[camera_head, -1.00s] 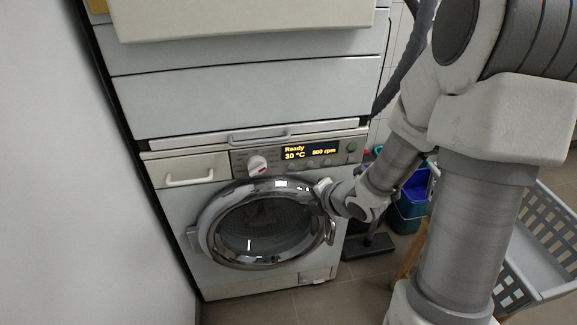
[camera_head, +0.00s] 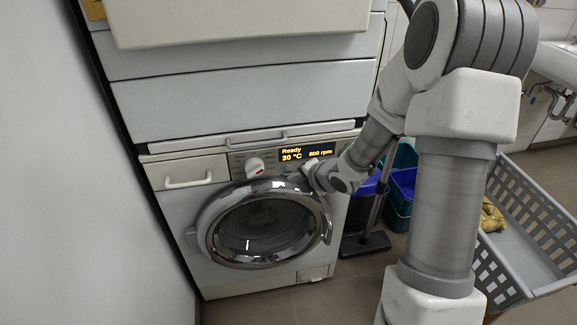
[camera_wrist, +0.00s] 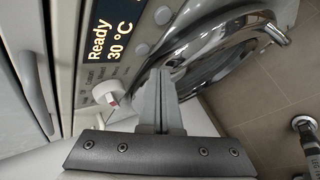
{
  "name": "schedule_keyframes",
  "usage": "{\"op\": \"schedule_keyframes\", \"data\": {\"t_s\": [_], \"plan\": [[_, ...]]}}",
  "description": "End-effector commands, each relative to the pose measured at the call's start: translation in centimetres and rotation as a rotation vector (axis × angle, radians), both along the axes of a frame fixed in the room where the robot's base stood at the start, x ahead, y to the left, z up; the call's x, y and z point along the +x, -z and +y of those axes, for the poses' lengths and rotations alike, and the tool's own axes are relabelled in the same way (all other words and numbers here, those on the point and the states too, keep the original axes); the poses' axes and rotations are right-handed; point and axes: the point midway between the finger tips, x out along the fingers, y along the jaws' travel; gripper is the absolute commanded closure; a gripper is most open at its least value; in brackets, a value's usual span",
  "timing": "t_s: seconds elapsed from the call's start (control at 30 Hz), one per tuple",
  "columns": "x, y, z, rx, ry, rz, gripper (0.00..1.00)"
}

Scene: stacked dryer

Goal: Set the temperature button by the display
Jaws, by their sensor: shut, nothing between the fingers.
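The display (camera_head: 305,152) on the machine's control panel reads "Ready", "30 °C" and "800 rpm"; its left part shows in the wrist view (camera_wrist: 110,30). Beside it in the wrist view is a round grey button (camera_wrist: 142,50) next to the "30 °C" text, with a second button (camera_wrist: 162,15) further along. My gripper (camera_wrist: 160,72) is shut and empty, its fingertips close to the first button. Whether they touch it I cannot tell. In the head view my gripper (camera_head: 308,170) is just below the display and covers part of the button row.
The white dial (camera_head: 254,165) is left of the display. The round chrome door (camera_head: 213,235) lies directly below my gripper. A grey basket (camera_head: 535,205) and a blue-green bucket (camera_head: 402,190) stand to the right. A wall borders the left.

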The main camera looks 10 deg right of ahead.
Motion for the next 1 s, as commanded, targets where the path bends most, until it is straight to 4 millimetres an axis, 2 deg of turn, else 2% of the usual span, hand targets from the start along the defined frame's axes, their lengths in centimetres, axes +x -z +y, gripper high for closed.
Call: {"op": "schedule_keyframes", "data": {"t_s": [0.1, 0.27, 1.0], "plan": [[1.0, 0.0, 0.0, -0.001, 0.0, -0.002, 1.0], [1.5, 0.1, 0.0, -0.001, 0.001, 0.0, 1.0], [1.5, 0.0, 0.0, -0.001, 0.001, 0.0, 1.0]]}}
